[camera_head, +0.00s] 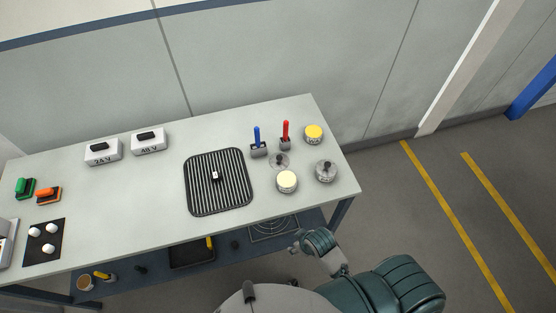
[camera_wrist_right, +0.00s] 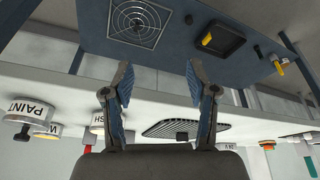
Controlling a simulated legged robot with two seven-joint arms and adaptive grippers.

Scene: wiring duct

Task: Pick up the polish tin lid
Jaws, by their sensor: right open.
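A round cream-topped tin (camera_head: 287,180) stands near the right front of the table; the tin lettered "SH" (camera_wrist_right: 97,122) in the right wrist view appears to be the same one. A loose grey lid with a small knob (camera_head: 279,160) lies just behind it. I cannot read whose lid it is. A grey-lidded tin with a knob (camera_head: 326,170) stands to the right; it seems to be the "PAINT" tin (camera_wrist_right: 36,110). A yellow-topped tin (camera_head: 313,132) stands farther back. My right gripper (camera_wrist_right: 157,76) is open and empty, in front of the table. My left gripper is out of view.
A blue-handled tool (camera_head: 257,138) and a red-handled tool (camera_head: 286,131) stand in holders behind the loose lid. A ribbed black mat (camera_head: 190,201) lies to the left. A lower shelf (camera_head: 131,291) carries a tray. The table's front edge lies beyond my right gripper.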

